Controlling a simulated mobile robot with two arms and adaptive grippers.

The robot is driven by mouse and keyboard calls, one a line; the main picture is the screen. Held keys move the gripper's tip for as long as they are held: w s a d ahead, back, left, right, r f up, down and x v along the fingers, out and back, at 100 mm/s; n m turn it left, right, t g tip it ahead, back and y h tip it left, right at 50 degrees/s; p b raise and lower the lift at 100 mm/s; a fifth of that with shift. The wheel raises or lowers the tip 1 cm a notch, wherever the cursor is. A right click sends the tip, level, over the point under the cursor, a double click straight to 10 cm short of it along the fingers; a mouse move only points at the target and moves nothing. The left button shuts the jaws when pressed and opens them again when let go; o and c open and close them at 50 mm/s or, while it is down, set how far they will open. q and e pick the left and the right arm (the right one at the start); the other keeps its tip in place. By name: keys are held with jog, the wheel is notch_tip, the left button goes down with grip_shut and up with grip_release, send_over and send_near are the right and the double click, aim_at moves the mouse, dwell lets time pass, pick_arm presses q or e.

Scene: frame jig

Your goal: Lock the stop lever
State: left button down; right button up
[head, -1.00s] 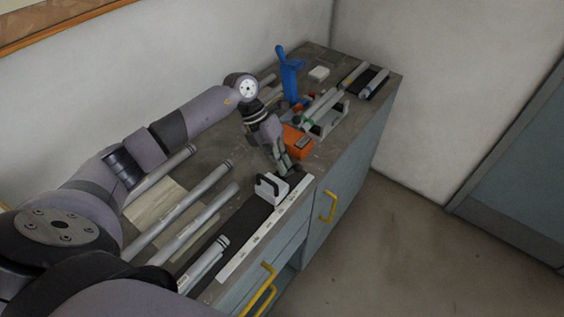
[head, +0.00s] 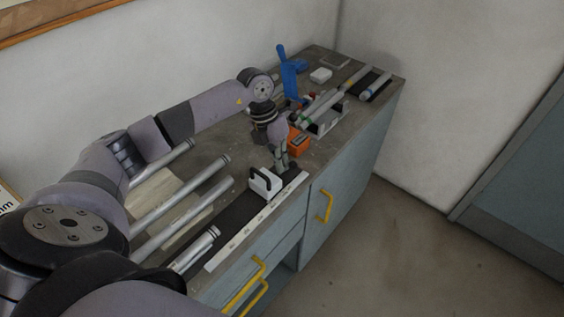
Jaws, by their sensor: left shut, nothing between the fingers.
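The stop is a white block (head: 270,187) on the black track beside the white scale strip, near the bench's front edge. Its black lever (head: 258,177) shows as an arched bar on the block's left side. Whether the lever is locked cannot be told at this size. My left gripper (head: 283,167) points down just behind and to the right of the block, close to it. Its fingers are together and hold nothing. Whether they touch the block cannot be told. My right gripper is out of view.
Several metal tubes (head: 180,222) lie on the bench left of the track. Beyond my gripper are an orange box (head: 299,146), a grey fixture with tubes (head: 328,122) and a blue upright tool (head: 289,75). Yellow drawer handles (head: 326,206) stick out from the front.

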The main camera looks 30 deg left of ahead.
pick_arm(q)
jog(key=shift+s+d+f+b, duration=0.1)
jog(key=shift+d+f+b, duration=0.2)
jog(key=shift+d, duration=0.2)
jog(key=shift+d+f+b, duration=0.4)
jog(key=shift+d+b, duration=0.25)
jog(key=shift+b, duration=0.35)
jog(key=shift+s+d+f+b, duration=0.15)
jog(key=shift+d+f+b, duration=0.05)
jog(key=shift+d+b, duration=0.3)
